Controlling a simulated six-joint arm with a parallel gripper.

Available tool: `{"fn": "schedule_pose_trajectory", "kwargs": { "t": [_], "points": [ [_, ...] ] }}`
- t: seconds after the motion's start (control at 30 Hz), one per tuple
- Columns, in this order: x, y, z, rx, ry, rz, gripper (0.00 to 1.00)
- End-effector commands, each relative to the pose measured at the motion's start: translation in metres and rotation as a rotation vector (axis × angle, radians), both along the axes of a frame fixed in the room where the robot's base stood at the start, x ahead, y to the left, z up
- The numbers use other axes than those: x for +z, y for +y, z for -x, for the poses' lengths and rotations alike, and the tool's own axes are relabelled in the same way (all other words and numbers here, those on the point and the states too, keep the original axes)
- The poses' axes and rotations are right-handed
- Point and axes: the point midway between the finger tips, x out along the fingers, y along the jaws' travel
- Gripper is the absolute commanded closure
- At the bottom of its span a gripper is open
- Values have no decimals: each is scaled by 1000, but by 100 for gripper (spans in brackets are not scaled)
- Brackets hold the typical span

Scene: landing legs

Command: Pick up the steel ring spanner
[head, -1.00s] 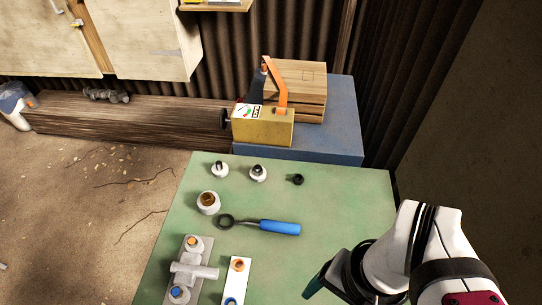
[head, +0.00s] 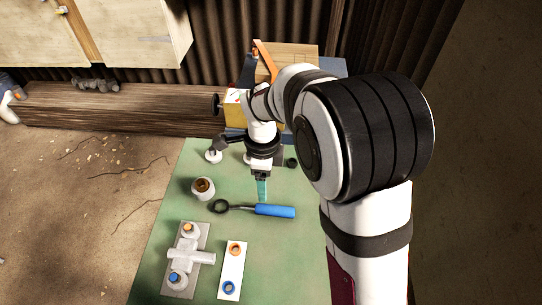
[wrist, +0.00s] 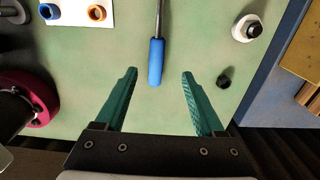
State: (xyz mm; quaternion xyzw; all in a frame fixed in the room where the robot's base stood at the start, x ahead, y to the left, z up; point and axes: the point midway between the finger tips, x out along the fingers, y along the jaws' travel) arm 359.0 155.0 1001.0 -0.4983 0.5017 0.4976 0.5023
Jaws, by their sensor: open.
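The ring spanner (head: 239,208) lies flat on the green table, with a dark ring at its left end and a blue handle at its right. In the wrist view its blue handle (wrist: 156,62) points toward my gripper, and its ring end is cut off at the top edge. My gripper (wrist: 158,72) is open and empty. Its two teal fingers stand apart on either side of the handle's end, without touching it. In the head view the gripper (head: 262,198) hangs just behind the spanner; its height above the table is hard to tell.
A small black part (wrist: 224,82) and a white round fitting (wrist: 247,28) lie near the right finger. A white plate (head: 232,270) with orange and blue rings and a grey pipe fitting (head: 190,257) lie in front. A white pot (head: 203,188) stands left of the spanner.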

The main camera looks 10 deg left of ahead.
Motion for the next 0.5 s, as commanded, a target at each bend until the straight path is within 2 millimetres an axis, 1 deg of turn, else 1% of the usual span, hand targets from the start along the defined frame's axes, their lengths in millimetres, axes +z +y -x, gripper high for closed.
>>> {"fn": "schedule_pose_trajectory", "kwargs": {
  "t": [0.03, 0.1, 0.2, 0.33, 0.5],
  "points": [
    [-16, -1, 2, 0, 6, 3, 29],
    [-35, -1, 2, 0, 6, 2, 29],
    [-53, -1, 1, 0, 4, 1, 29],
    [-69, -2, 2, 0, 3, 1, 29],
    [-103, -5, 7, 1, 5, 2, 29]
  ]
}}
